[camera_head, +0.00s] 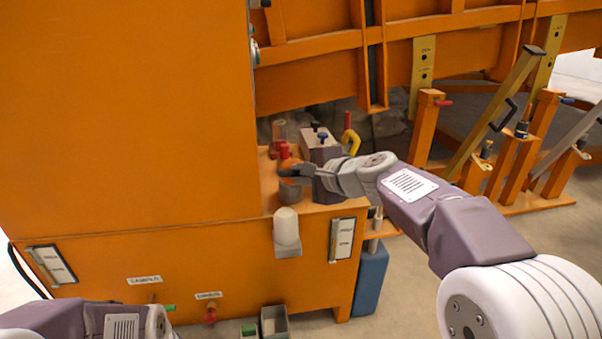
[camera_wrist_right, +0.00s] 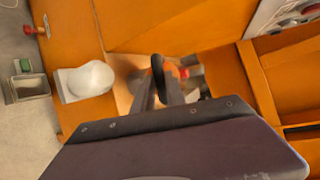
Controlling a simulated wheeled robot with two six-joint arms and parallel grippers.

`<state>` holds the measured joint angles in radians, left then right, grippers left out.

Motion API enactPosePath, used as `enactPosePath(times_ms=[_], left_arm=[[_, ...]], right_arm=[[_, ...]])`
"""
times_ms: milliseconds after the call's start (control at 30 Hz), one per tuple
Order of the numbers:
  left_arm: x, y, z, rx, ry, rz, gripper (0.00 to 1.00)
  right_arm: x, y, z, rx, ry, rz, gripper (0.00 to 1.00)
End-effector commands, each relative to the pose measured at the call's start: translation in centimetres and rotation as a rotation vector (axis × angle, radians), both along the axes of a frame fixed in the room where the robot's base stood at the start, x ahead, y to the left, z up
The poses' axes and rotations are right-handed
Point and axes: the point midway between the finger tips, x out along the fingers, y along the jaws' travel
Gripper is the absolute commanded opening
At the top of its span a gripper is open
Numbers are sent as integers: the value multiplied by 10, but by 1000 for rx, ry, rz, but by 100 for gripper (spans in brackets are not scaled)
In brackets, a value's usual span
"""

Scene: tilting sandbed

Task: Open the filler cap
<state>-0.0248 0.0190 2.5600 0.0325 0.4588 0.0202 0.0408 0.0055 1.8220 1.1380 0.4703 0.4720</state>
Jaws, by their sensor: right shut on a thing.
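My right gripper (camera_head: 290,170) reaches in from the right over the orange ledge and is shut on a small orange-red piece, which looks like the filler cap (camera_head: 289,163). A grey cylinder (camera_head: 290,192) stands directly below the fingers. In the right wrist view my gripper's dark fingers (camera_wrist_right: 160,88) close around something orange, with a dark ring-like part at their tips. The fingers hide much of the held piece, and I cannot tell whether it is seated or loose. Only a part of my left arm shows at the lower left; its gripper is out of the picture.
A grey-purple block (camera_head: 318,147) with small knobs stands close beside the right gripper. Red fittings (camera_head: 279,148) and a yellow hooked handle (camera_head: 351,140) are behind. A white dome (camera_head: 286,228) sticks out in front. A large orange cabinet (camera_head: 130,110) fills the left.

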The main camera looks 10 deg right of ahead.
Motion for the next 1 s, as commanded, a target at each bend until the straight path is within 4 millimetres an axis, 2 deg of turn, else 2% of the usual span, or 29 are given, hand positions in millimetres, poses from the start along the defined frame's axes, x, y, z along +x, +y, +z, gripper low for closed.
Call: enactPosePath(times_ms=[33,133,167,200,233,567,833,1000], left_arm=[[0,0,-1,0,0,0,0],[0,0,-1,0,0,0,0],[0,0,-1,0,0,0,0],[0,0,-1,0,0,0,0],[0,0,-1,0,0,0,0],[0,0,2,0,0,0,0],[0,0,19,0,0,0,0],[0,0,25,0,0,0,0]], right_arm=[[0,0,-8,-1,17,2,0],[0,0,-8,0,16,2,0],[0,0,-8,0,16,2,24],[0,0,-8,-1,14,2,35],[0,0,-7,-1,14,2,38],[-3,-2,0,0,5,0,38],[-50,-24,26,0,4,-3,38],[-71,-33,33,-1,6,-2,38]])
